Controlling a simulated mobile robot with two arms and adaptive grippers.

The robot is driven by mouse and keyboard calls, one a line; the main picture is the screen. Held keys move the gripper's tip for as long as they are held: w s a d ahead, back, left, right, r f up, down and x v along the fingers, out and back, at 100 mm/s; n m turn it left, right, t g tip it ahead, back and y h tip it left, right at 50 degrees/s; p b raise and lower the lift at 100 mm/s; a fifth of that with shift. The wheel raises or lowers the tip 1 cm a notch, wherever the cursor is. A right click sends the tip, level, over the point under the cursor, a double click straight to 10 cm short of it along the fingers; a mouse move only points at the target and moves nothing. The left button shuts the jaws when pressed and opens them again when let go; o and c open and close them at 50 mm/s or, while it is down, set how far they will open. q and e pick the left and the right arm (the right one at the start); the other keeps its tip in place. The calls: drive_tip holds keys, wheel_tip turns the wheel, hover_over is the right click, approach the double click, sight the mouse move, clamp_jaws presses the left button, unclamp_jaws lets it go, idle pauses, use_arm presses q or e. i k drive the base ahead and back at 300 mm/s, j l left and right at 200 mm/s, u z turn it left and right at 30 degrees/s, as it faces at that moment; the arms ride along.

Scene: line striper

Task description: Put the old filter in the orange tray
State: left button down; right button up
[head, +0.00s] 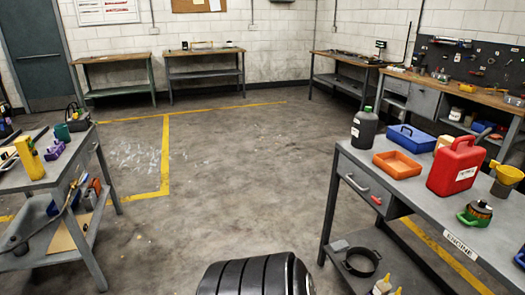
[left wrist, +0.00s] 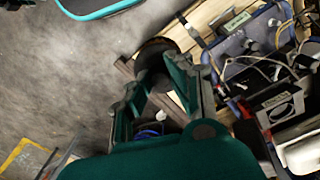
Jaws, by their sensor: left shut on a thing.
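In the head view the orange tray (head: 397,165) sits on the grey bench at the right, beside a blue container, and looks empty inside. My left gripper (left wrist: 158,75) shows only in the left wrist view. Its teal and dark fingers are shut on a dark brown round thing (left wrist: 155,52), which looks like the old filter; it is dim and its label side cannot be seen. The tray does not show clearly in the wrist view. My right gripper is in neither view.
Around the tray stand a dark bottle (head: 368,128), a blue container (head: 405,138), a red jug (head: 456,166) and a green-and-black item (head: 475,213). A cluttered cart (head: 50,180) stands left.

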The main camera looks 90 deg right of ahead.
sight(395, 168)
drive_tip(key=l+z, duration=0.15)
drive_tip(key=z, duration=4)
